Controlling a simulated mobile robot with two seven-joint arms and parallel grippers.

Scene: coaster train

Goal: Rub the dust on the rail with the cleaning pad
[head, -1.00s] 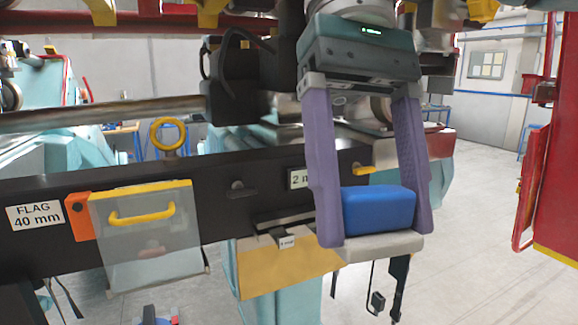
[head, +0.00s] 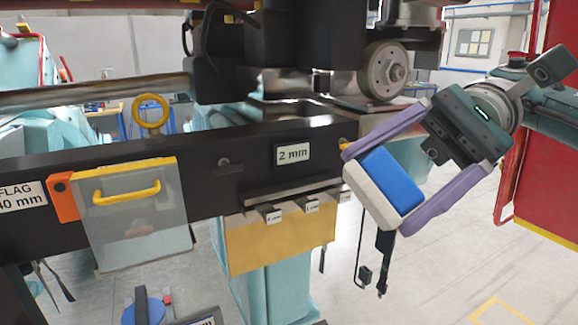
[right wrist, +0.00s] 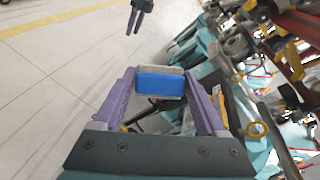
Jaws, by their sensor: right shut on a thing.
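My right gripper (head: 392,182) is shut on the cleaning pad, a block with a blue body (head: 390,180) and a pale grey-white face. The pad is tilted in the air, right of the black beam, its pale face toward the lower left. In the right wrist view the pad (right wrist: 160,84) sits between the purple fingers. A shiny round metal rail (head: 95,93) runs in from the left behind the beam. I cannot make out dust on it. My left gripper (right wrist: 136,18) appears small at the top of the right wrist view; its opening is unclear.
The black beam (head: 215,150) carries a "2 mm" label, a clear flap with a yellow handle (head: 127,191) and a yellow ring (head: 150,113). A wheel assembly (head: 385,72) stands above its right end. A red frame (head: 535,195) is at the right.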

